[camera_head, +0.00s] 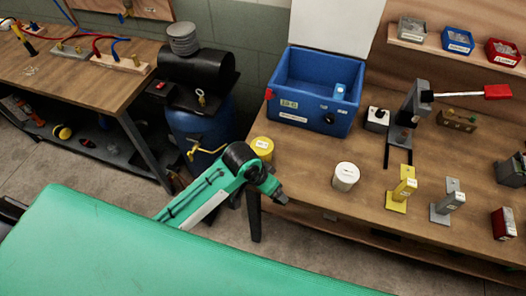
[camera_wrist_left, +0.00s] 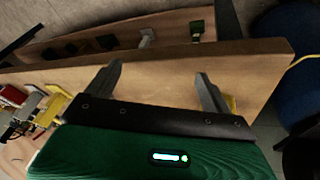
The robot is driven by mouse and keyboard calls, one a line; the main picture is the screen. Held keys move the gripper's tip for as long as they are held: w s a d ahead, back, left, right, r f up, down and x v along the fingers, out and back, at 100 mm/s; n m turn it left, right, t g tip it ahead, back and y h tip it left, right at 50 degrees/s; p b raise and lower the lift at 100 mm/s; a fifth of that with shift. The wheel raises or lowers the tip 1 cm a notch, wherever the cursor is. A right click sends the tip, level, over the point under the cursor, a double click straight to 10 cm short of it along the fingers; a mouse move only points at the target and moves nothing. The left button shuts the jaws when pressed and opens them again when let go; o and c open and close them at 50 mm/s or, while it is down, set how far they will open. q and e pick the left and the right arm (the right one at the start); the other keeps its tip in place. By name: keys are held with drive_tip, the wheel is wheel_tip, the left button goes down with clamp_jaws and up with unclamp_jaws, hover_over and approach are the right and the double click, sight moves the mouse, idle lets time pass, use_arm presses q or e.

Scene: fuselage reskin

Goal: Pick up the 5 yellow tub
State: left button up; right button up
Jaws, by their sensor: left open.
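The yellow tub (camera_head: 263,150) stands upright at the near left corner of the wooden bench in the head view, partly hidden behind my green arm. My left gripper (camera_head: 281,197) is beside the bench's left front edge, nearer to me and slightly right of the tub. In the left wrist view the two fingers of my left gripper (camera_wrist_left: 157,88) are apart with nothing held between them. A small yellow patch (camera_wrist_left: 232,103) shows behind the right finger there; I cannot tell for certain that it is the tub. My right gripper is in neither view.
A white tub (camera_head: 346,177) stands right of the gripper on the bench (camera_head: 300,165). A blue bin (camera_head: 310,100) is behind, and yellow (camera_head: 402,190) and grey (camera_head: 448,202) stands are farther right. A blue barrel (camera_head: 195,128) stands on the floor at the left.

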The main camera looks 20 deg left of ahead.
use_arm(q)
drive_tip(key=w+r+m+g, duration=0.1)
drive_tip(key=w+r+m, duration=0.1)
drive_tip(key=w+r, duration=0.4)
drive_tip(key=n+g+y, duration=0.1)
drive_tip(key=y, duration=0.2)
approach(263, 144)
wheel_tip(263, 144, down, 7)
drive_tip(key=shift+w+f+p, duration=0.15)
drive_tip(key=shift+p, duration=1.05)
drive_tip(key=shift+f+p, duration=0.2)
drive_tip(key=shift+p, duration=0.1)
drive_tip(key=f+p, duration=0.1)
drive_tip(key=f, duration=0.1)
drive_tip(key=f+p, duration=0.1)
drive_tip(key=f, duration=0.1)
drive_tip(key=shift+d+f, duration=0.1)
drive_tip(key=shift+d, duration=0.1)
drive_tip(key=shift+f, duration=0.35)
drive_tip(key=c, duration=0.9)
drive_tip(key=shift+c, duration=0.7)
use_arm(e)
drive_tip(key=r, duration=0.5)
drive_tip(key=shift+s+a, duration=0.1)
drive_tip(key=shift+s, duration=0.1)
use_arm(q)
drive_tip(key=shift+r, duration=0.15)
